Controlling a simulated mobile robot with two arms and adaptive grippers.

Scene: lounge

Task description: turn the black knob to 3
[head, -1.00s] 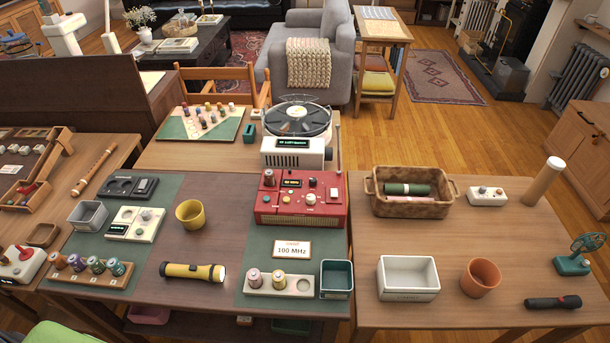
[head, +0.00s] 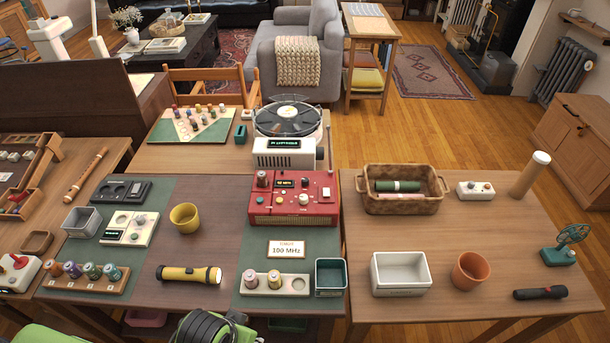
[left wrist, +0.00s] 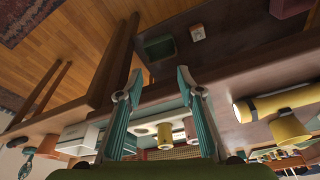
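The red radio-like unit (head: 293,203) stands at the back of the middle table, with a small lit display and several knobs on its top. My right gripper is in neither view.
A card reading 100 MHz (head: 286,249) stands before the unit. Nearer are a tray with two spools (head: 275,284), a teal box (head: 330,277) and a yellow flashlight (head: 189,274). A yellow cup (head: 185,217) stands to the left.

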